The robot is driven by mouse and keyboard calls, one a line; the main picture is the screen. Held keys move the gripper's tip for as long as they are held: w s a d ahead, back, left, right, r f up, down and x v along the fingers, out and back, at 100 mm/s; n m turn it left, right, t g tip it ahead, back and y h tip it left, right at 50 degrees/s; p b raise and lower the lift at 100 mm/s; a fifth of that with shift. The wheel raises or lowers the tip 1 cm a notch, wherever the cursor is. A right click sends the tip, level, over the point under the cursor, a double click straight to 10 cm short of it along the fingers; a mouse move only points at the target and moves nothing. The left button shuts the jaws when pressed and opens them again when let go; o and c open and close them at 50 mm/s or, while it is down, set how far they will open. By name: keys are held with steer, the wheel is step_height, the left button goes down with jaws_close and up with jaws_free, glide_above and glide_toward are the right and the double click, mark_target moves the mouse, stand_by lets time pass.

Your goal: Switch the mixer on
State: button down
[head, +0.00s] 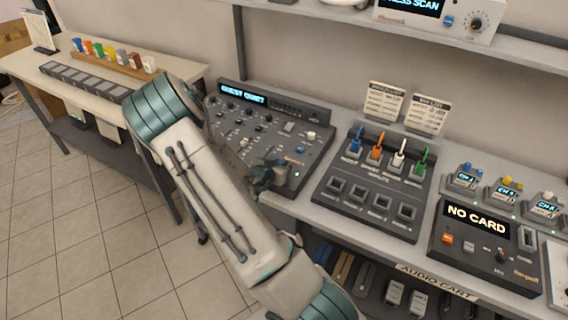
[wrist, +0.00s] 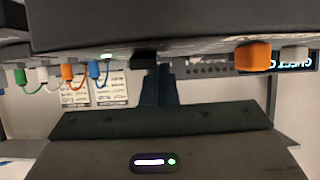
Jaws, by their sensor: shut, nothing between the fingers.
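The mixer (head: 232,120) is a dark grey console with knobs, sliders and a lit blue display (head: 243,93) at its back. A small green light (head: 297,174) glows near its front right corner. My gripper (head: 266,176) is shut and empty, low over that front right part, and it hides some of the panel. In the wrist view, which appears upside down, the mixer (wrist: 200,25) fills the top. My dark fingers (wrist: 158,75) point at a small dark block (wrist: 145,60) on the mixer; I cannot tell whether they touch. The green light (wrist: 106,56) shows beside it.
Right of the mixer stands a patch box (head: 375,185) with blue, orange, white and green plugs. A card reader (head: 485,240) reads NO CARD. A shelf (head: 400,25) runs above the bench. A side table (head: 100,75) with coloured items stands left; floor between is free.

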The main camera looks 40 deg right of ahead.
steer(key=shift+s+a+f, duration=0.35)
steer(key=shift+s+a, duration=0.15)
step_height(320, 180, up, 4)
steer(key=shift+r+p, duration=0.25)
steer(key=shift+p, duration=1)
steer(key=s+a+r, duration=0.3)
steer(key=a+r, duration=0.3)
steer(key=r, duration=0.1)
steer(key=shift+w+a, duration=0.1)
steer(key=shift+a, duration=0.05)
